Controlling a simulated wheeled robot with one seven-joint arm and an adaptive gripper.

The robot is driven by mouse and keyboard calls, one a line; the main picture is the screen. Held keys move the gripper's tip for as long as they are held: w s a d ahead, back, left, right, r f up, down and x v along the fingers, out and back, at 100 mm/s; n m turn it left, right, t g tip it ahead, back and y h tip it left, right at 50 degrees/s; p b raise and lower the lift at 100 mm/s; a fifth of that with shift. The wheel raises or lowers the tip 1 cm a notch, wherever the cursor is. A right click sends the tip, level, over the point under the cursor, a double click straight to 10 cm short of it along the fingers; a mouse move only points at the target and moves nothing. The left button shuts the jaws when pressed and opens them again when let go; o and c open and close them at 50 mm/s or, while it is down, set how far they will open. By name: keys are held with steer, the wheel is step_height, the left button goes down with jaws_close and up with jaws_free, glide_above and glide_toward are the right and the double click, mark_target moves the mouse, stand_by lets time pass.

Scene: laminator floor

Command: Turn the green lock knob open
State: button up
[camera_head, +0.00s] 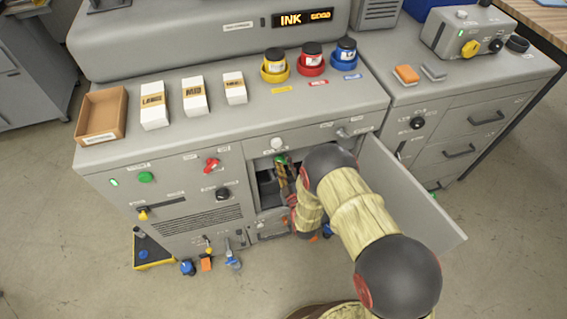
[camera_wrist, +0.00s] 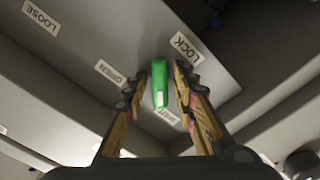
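The green lock knob (camera_wrist: 159,80) is in the middle of the wrist view, a narrow bar with a white mark at its lower end. That end lies beside a label that seems to read SHUT (camera_wrist: 168,115). The OPEN label (camera_wrist: 110,72) is to its left and the LOCK label (camera_wrist: 187,48) to its upper right. My gripper (camera_wrist: 161,88) is open, with one finger on each side of the knob and gaps showing. In the head view, my gripper (camera_head: 286,180) reaches into the cabinet's open compartment, where a small green part shows above it.
The open cabinet door (camera_head: 412,190) stands to the right of my arm. The compartment's frame surrounds my gripper closely. Ink jars (camera_head: 312,58) and white boxes (camera_head: 194,99) stand on the counter above. A LOOSE label (camera_wrist: 40,17) is at the wrist view's upper left.

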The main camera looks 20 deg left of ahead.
steer(key=c, duration=0.6)
jaws_close()
steer(key=shift+f+m+b, duration=0.1)
steer(key=shift+m+b, duration=0.25)
steer(key=shift+m, duration=0.05)
steer(key=m+b, duration=0.2)
steer(key=m, duration=0.1)
steer(key=shift+a, duration=0.1)
steer(key=m+b, duration=0.2)
steer(key=m, duration=0.1)
steer(key=shift+m, duration=0.3)
steer(key=m+b, duration=0.2)
steer(key=m, duration=0.3)
steer(key=m+b, duration=0.3)
steer(key=m, duration=0.2)
steer(key=shift+s+a, duration=0.15)
steer(key=shift+m, duration=0.4)
steer(key=o, duration=0.9)
jaws_free()
